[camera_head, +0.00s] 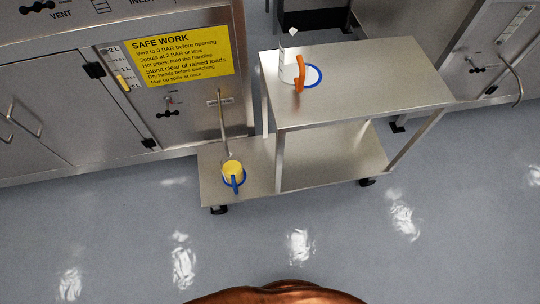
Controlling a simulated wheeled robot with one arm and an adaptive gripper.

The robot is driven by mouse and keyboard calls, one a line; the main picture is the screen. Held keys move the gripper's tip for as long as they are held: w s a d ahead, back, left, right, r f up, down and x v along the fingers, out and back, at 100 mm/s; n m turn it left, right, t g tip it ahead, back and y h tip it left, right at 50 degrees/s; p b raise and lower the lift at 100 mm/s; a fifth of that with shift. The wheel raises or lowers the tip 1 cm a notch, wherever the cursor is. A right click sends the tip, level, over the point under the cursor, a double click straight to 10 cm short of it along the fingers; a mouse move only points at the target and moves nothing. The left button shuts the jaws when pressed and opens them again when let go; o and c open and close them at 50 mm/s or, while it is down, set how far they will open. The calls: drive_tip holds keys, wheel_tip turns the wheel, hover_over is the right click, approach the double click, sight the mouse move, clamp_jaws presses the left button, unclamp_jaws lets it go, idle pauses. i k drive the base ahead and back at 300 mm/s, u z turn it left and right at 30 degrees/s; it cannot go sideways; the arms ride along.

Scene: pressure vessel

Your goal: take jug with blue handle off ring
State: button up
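The jug with the blue handle (231,168) is small and yellow on top. It stands upright on the cart's lower shelf, at the left end, with its blue handle (234,185) toward me. A blue ring (243,183) shows around its base, partly hidden by the jug and handle. A thin metal pipe (222,125) comes down from the cabinet and ends just above the jug. My gripper is not in view.
A steel cart (380,85) stands before the cabinets. A yellow "SAFE WORK" sign (180,57) is on the cabinet. The grey floor (330,225) before the cart is clear.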

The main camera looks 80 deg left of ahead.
sight(231, 166)
drive_tip(key=i, duration=1.3)
drive_tip(key=u, duration=4.85)
